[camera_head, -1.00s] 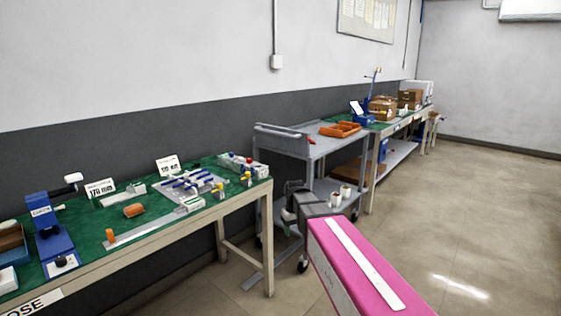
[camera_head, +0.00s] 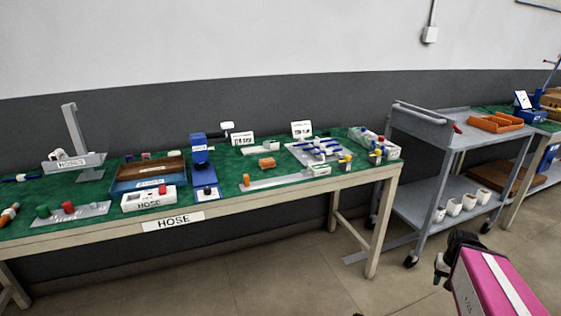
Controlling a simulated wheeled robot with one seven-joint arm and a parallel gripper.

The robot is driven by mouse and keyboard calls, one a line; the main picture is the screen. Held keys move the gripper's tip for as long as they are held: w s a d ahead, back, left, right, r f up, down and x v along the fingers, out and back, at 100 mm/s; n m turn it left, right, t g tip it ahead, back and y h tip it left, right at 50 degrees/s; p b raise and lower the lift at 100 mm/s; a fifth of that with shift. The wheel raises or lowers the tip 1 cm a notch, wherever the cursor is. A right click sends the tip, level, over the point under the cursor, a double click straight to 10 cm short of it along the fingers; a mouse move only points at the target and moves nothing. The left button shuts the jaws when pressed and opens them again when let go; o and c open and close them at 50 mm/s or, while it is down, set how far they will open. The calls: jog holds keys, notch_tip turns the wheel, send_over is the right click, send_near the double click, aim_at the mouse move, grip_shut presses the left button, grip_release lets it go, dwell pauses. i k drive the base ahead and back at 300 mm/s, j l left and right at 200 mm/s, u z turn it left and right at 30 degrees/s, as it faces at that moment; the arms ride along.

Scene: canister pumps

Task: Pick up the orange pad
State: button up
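An orange rounded piece (camera_head: 267,163), which looks like the orange pad, lies on the green mat of the long table. A smaller orange piece (camera_head: 246,180) stands at the left end of a flat grey strip in front of it; which one is the pad is not certain at this size. My gripper (camera_head: 439,271) is at the lower right, beyond my pink arm link, in front of the cart and well away from both pieces. Its fingers are small and partly hidden, so I cannot tell their opening.
The long table (camera_head: 300,195) carries a blue press (camera_head: 203,165), a white HOSE box (camera_head: 155,198), a brown-and-blue tray (camera_head: 147,172) and a grey plate with blue rods (camera_head: 318,150). A grey cart (camera_head: 432,125) holds an orange tray (camera_head: 495,122). Floor before the table is clear.

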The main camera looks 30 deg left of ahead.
aim_at(269, 162)
jog(key=u, duration=1.75)
